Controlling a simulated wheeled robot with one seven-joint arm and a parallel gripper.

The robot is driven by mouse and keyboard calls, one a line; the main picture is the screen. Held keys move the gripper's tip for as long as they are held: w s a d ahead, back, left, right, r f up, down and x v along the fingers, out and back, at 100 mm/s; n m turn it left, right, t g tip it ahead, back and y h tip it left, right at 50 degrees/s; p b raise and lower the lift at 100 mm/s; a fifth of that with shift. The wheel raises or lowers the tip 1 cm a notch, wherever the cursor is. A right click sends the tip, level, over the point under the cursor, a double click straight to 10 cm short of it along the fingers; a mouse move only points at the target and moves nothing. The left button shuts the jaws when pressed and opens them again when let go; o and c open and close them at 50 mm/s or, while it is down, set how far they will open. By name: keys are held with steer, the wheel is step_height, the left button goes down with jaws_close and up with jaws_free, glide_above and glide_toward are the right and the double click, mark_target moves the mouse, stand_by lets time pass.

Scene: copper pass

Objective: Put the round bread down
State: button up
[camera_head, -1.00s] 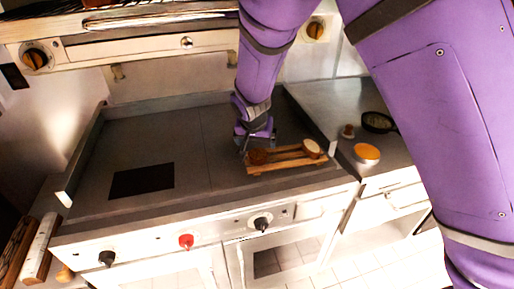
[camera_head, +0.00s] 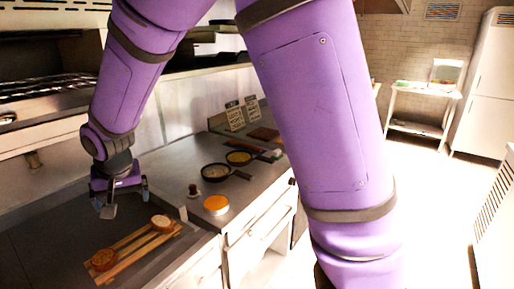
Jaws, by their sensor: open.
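A round brown bread (camera_head: 103,259) rests on the left end of a slatted wooden rack (camera_head: 133,250). A second round piece with a paler top (camera_head: 162,223) rests on the rack's right end. My gripper (camera_head: 126,206) is open, with nothing seen between its fingers. It is above and behind the rack in the picture, apart from both round pieces.
The rack is on the dark griddle top. On the counter to its right are a round orange-topped item (camera_head: 216,204), a small brown knob-like item (camera_head: 193,191) and two pans (camera_head: 215,172) (camera_head: 239,158). Small signs (camera_head: 235,117) stand behind.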

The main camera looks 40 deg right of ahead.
steer(key=s+d+r+y, duration=0.1)
steer(key=s+d+r, duration=0.4)
steer(key=d+r, duration=0.25)
steer(key=s+d+r, duration=0.2)
steer(key=s+d, duration=0.2)
steer(key=s, duration=0.3)
steer(key=s+d+r+n+t, duration=0.1)
steer(key=s+d+r, duration=0.2)
steer(key=s+d, duration=0.2)
steer(key=s+d+r+n+h, duration=0.1)
steer(key=s+d+r, duration=0.2)
steer(key=s, duration=0.7)
steer(key=shift+s+d+r+t, duration=0.15)
steer(key=shift+d+r+t, duration=0.15)
steer(key=shift+d, duration=0.75)
